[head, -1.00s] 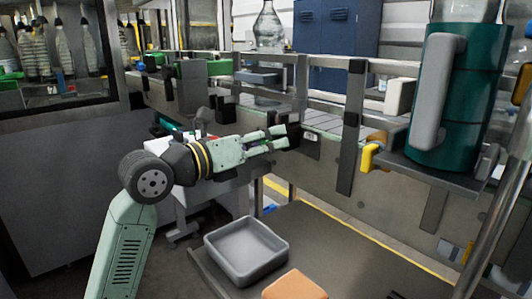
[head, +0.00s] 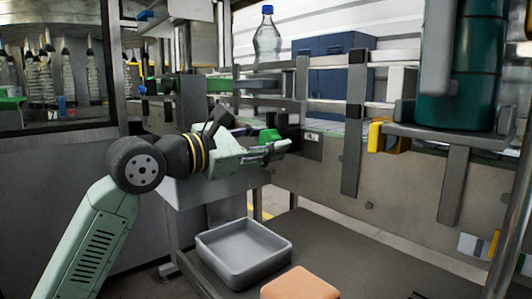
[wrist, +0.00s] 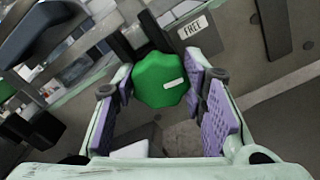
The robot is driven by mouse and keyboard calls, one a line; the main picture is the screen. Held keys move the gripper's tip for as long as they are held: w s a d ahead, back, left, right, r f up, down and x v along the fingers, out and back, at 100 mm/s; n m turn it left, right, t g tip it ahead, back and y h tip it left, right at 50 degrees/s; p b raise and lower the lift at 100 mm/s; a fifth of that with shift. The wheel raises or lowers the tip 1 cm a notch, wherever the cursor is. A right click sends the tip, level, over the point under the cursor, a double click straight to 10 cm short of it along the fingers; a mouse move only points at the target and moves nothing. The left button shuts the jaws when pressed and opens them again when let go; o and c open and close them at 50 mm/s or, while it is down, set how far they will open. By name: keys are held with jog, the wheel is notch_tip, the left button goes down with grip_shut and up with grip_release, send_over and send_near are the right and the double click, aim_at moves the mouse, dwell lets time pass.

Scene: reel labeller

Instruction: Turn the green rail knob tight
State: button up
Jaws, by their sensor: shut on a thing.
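The green knob (wrist: 160,80) is faceted, with a small white mark on its face, and fills the gap between my finger pads in the wrist view. In the head view part of the green knob (head: 268,136) shows just above my fingers, at the conveyor's rail. My gripper (head: 283,147) reaches in from the left. In the wrist view my gripper (wrist: 163,88) is shut on the knob, with a purple pad on each side. A label reading "FREE" (wrist: 193,28) is beside the knob. The dark bracket behind the knob is partly hidden.
A grey tray (head: 243,275) and an orange block (head: 300,284) lie on the dark surface below. A clear bottle with a blue cap (head: 267,45) stands behind the rails. A yellow-handled part (head: 376,135) and a large teal cylinder (head: 459,80) are at right.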

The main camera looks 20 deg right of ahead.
jog(key=m+b, duration=0.2)
jog(key=m, duration=0.2)
jog(key=shift+f+m, duration=0.15)
jog(key=shift+m, duration=0.15)
jog(key=m+b, duration=0.1)
jog(key=m, duration=0.3)
jog(key=shift+s+m, duration=0.1)
jog(key=shift+m, duration=0.3)
jog(key=o, duration=1.2)
jog(key=shift+c, duration=0.2)
jog(key=v, duration=1.2)
